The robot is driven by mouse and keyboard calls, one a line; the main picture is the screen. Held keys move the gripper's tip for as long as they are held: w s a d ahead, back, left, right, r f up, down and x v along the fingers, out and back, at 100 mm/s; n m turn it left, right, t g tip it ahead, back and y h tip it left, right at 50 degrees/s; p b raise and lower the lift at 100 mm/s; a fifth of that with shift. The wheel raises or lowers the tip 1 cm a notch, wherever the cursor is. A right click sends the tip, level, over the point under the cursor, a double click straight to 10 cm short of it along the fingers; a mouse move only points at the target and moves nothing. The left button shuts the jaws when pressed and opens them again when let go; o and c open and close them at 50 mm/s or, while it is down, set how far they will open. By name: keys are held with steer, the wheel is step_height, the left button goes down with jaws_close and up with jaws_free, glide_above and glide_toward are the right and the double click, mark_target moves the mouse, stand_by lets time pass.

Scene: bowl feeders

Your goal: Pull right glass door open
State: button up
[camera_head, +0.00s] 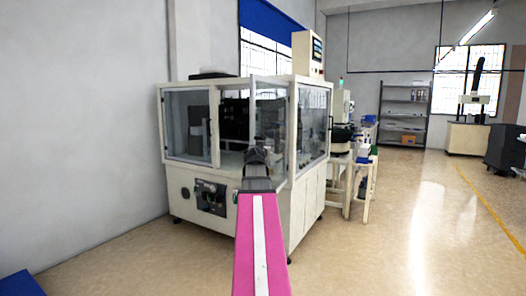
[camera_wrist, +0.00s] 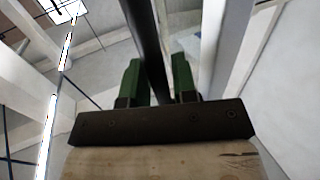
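The cream machine cabinet (camera_head: 222,195) stands ahead with glazed panels. The right glass door (camera_head: 270,110) is on its front, right of the left glass pane (camera_head: 187,125). My gripper (camera_head: 258,150) is in front of the lower part of the right door, and my arm hides some of the front below it. In the wrist view, my gripper's two green fingers (camera_wrist: 156,80) stand on either side of a dark bar (camera_wrist: 143,30), probably the door handle. The bar runs between them. I cannot tell whether they press on it. The door's exact opening is unclear.
A control box (camera_head: 308,53) stands on top of the cabinet. Feeder equipment on a stand (camera_head: 350,160) is close to its right side. A wall (camera_head: 80,130) is at the left. Bare floor (camera_head: 400,230) lies open to the right.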

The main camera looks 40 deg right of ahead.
steer(key=shift+s, duration=0.1)
steer(key=v, duration=1)
steer(key=shift+s+a, duration=0.2)
steer(key=shift+a, duration=0.05)
steer(key=w+a+f+n+g+y, duration=0.1)
steer(key=w+a+f+g+y, duration=0.15)
steer(key=a+f, duration=0.55)
steer(key=w+a+f+n+g+y, duration=0.1)
steer(key=a+f+y, duration=0.25)
steer(key=f, duration=0.85)
steer(key=w+a+f+n+g+y, duration=0.1)
steer(key=a+f+n+g+y, duration=0.1)
steer(key=a+f, duration=0.6)
steer(key=s+a+f+n+g+y, duration=0.2)
steer(key=s+a+f, duration=0.3)
steer(key=a+f, duration=0.4)
steer(key=s+a+f+n+g+y, duration=0.2)
steer(key=s+a+f+g, duration=0.3)
steer(key=a+f, duration=0.5)
step_height(320, 180, down, 4)
steer(key=shift+s+a+f+n+y, duration=0.1)
steer(key=shift+s+a+n+y, duration=0.1)
steer(key=shift+s+n+y, duration=0.15)
